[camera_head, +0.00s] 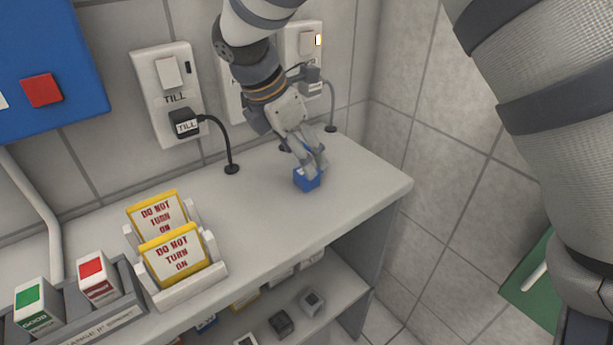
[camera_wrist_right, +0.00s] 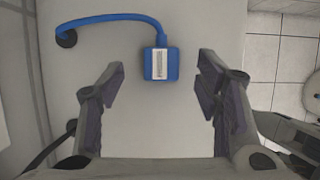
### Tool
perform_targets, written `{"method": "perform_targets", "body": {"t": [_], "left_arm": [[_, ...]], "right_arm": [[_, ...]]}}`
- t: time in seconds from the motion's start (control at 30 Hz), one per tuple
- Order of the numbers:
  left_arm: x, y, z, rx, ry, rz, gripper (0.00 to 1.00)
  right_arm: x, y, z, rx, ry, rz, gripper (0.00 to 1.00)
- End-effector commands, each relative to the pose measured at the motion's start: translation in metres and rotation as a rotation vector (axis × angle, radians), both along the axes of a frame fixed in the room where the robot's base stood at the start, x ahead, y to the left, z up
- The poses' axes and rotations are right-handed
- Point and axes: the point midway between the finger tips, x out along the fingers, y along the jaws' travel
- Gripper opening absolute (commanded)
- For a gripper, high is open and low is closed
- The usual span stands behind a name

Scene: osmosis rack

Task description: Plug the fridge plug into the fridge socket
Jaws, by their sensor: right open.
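A blue plug (camera_head: 307,181) lies on the white counter towards its right end; its label is too small to read. In the right wrist view the blue plug (camera_wrist_right: 160,64) has a white label, and its blue cable curves left to a black grommet. My right gripper (camera_head: 314,163) is open above the plug; in the wrist view its fingers (camera_wrist_right: 162,90) stand apart, one either side and slightly short of it, touching nothing visible. A middle wall socket (camera_head: 229,96) is mostly hidden behind my right arm, so its label cannot be read. My left gripper is not in view.
The left socket (camera_head: 166,76), marked TILL, holds a black plug (camera_head: 184,125). The right socket (camera_head: 304,40) has a grey plug (camera_head: 312,82). Yellow DO NOT TURN ON signs (camera_head: 172,253) stand in a white holder. The counter (camera_head: 262,215) is clear between the signs and blue plug.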

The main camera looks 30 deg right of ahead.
Motion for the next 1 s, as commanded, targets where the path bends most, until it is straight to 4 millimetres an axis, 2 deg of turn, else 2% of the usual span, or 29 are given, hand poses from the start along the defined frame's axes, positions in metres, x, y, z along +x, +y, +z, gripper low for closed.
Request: {"method": "perform_targets", "body": {"t": [0.23, 0.53, 0.9, 0.93, 1.0], "left_arm": [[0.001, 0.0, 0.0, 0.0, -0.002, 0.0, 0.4], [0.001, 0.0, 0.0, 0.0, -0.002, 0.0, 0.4], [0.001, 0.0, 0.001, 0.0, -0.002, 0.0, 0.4], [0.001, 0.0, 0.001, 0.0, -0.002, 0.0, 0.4], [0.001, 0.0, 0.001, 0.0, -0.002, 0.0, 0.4]], "right_arm": [[-0.001, -0.001, -0.003, 0.0, 0.001, 0.0, 0.58], [-0.001, -0.017, -0.045, 0.0, 0.0, 0.001, 0.58], [0.0, -0.018, -0.048, 0.0, -0.002, 0.001, 0.58], [0.0, -0.018, -0.048, 0.0, -0.002, 0.001, 0.54], [0.0, -0.018, -0.048, 0.0, -0.002, 0.001, 0.38]]}}
